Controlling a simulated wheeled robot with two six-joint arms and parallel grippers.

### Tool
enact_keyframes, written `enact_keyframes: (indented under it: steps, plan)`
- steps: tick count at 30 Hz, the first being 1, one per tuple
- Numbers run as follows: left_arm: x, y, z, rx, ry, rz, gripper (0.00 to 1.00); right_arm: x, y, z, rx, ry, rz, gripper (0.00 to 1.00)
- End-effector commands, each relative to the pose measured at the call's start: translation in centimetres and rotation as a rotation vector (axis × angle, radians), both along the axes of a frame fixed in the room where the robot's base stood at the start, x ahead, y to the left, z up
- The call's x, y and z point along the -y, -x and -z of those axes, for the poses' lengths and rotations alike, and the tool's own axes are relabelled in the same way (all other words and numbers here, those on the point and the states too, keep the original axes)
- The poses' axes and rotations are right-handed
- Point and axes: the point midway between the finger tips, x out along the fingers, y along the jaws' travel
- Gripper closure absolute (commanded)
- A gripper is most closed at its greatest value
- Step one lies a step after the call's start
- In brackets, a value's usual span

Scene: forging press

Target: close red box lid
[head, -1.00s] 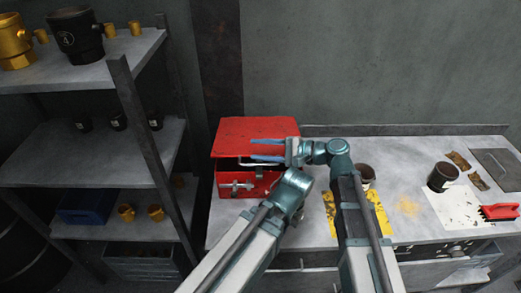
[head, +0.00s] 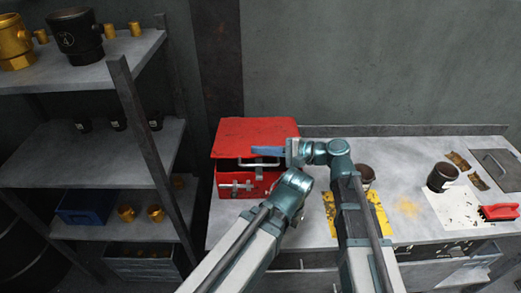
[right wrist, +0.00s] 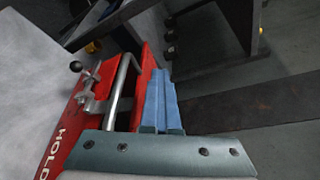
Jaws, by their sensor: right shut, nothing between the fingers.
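The red box (head: 228,190) stands at the left end of the workbench, with metal latches on its front. A metal handle (head: 262,163) shows at the front. My right gripper (head: 254,152) is shut and empty, its blue fingers over the lid's front right part; contact is unclear. In the right wrist view the shut fingers (right wrist: 161,85) lie beside the red lid (right wrist: 147,62) and handle (right wrist: 122,85).
The grey workbench (head: 405,180) holds a dark cup (head: 442,177), another cup (head: 366,175) partly behind my right arm, and a red brush (head: 499,212). A shelf rack (head: 90,155) with cups and a blue bin (head: 84,207) stands left of the box.

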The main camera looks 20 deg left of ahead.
Motion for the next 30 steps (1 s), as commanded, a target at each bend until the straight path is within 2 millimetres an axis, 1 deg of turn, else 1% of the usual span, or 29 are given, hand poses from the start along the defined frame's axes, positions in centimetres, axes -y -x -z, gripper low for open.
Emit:
enact_keyframes:
  steps: [20, 23, 27, 28, 30]
  plan:
    - [0.00, 0.00, 0.00, 0.000, 0.000, 0.000, 1.00, 0.00, 0.00, 0.00, 0.000, 0.000, 0.000, 1.00]
    - [0.00, 0.00, 0.00, 0.000, 0.000, 0.000, 1.00, 0.00, 0.00, 0.00, 0.000, 0.000, 0.000, 0.85]
    - [0.00, 0.00, 0.00, 0.000, 0.000, 0.000, 1.00, 0.00, 0.00, 0.00, 0.000, 0.000, 0.000, 0.59]
    - [0.00, 0.00, 0.00, 0.000, 0.000, 0.000, 1.00, 0.00, 0.00, 0.00, 0.000, 0.000, 0.000, 0.56]
    - [0.00, 0.00, 0.00, 0.000, 0.000, 0.000, 1.00, 0.00, 0.00, 0.00, 0.000, 0.000, 0.000, 0.56]
